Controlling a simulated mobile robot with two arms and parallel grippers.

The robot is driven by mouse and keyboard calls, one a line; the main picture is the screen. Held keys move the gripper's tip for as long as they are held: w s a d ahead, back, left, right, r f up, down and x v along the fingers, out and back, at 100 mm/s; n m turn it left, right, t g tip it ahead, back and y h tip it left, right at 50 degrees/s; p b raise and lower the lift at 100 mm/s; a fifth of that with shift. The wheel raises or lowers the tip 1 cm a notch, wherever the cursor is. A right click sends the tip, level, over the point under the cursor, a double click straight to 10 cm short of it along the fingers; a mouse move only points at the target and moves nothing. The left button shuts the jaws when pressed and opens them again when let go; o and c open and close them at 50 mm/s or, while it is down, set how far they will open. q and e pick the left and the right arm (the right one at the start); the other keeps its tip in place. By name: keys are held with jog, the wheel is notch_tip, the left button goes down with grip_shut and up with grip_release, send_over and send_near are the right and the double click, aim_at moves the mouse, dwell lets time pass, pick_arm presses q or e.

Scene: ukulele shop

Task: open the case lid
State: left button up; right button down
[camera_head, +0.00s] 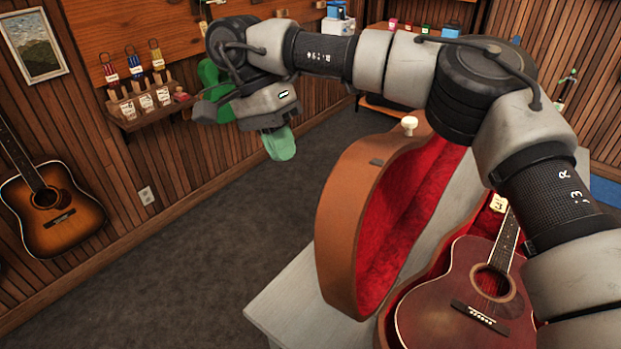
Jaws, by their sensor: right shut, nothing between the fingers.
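The guitar case lid (338,215) stands raised, brown outside with red plush lining, tilted up on the left side of the case. A white knob (409,123) sits at its top edge. The open case (386,330) has red lining and holds a dark red guitar (455,315). My right gripper (281,146), with green fingertips, is shut and empty. It is up and left of the lid, clear of it. My right arm crosses above the case and hides part of the lid's far end and the guitar's neck. My left gripper is out of view.
The case lies on a pale bench (280,309). A sunburst guitar (50,212) hangs on the left wall beside a small shelf (150,113) with tagged items. The dark carpet (190,250) left of the bench is clear.

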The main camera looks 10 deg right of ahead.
pick_arm(q)
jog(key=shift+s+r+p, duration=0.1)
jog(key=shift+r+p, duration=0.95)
jog(key=shift+p, duration=0.05)
pick_arm(e)
jog(key=s+d+f, duration=0.3)
jog(key=d+f, duration=0.1)
jog(key=shift+s+f, duration=0.15)
